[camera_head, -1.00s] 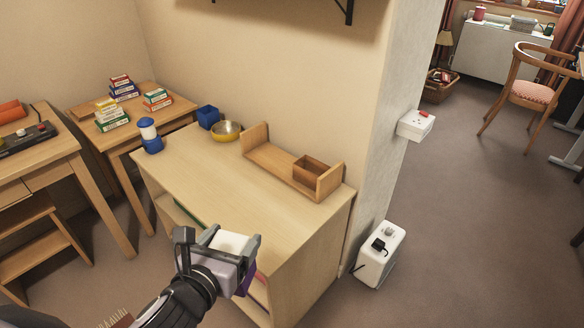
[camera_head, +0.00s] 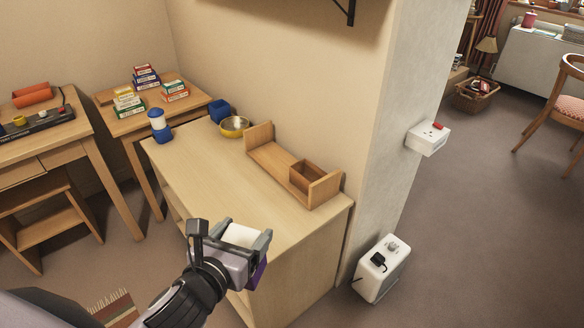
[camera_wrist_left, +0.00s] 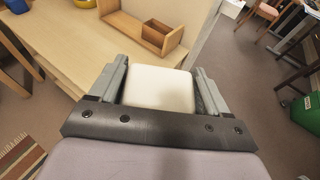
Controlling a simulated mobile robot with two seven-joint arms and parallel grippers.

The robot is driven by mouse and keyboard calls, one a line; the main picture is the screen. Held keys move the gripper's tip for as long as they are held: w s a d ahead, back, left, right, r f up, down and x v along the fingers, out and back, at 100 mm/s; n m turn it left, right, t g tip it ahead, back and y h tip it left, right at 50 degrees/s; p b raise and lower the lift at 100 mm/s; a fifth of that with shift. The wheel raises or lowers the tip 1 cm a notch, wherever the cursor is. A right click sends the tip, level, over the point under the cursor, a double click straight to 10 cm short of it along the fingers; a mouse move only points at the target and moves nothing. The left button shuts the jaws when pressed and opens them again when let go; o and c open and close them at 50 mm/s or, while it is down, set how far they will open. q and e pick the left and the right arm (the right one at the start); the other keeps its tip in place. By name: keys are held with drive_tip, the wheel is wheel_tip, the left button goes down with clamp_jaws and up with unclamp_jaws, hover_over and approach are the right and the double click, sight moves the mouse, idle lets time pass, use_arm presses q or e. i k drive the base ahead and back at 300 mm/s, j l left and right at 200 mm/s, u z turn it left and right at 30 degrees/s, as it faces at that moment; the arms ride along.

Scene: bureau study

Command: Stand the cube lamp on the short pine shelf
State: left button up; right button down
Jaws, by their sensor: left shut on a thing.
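My left gripper (camera_head: 246,243) is shut on the cube lamp (camera_head: 243,234), a white rounded block with a purple part below. In the left wrist view the lamp's white face (camera_wrist_left: 160,88) sits between the two grey fingers. In the head view, gripper and lamp overlap the front edge of the low pale-wood shelf unit (camera_head: 222,172), which looks like the pine shelf. Their height above its top is hard to judge. The lamp's lower part is mostly hidden by the gripper. My right gripper is not in view.
On the unit's top stand a wooden rack (camera_head: 262,147) holding a brown box (camera_head: 306,175), a yellow bowl (camera_head: 235,126), a blue cube (camera_head: 219,110) and a blue-and-white lantern (camera_head: 159,125). The front middle is bare. A white heater-like box (camera_head: 381,270) stands right on the floor.

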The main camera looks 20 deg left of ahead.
sight(285, 166)
drive_tip(key=i+l+u, duration=0.2)
drive_tip(key=i+l, duration=0.45)
drive_tip(key=i, duration=0.3)
drive_tip(key=i+l+u, duration=0.1)
drive_tip(key=i, duration=0.3)
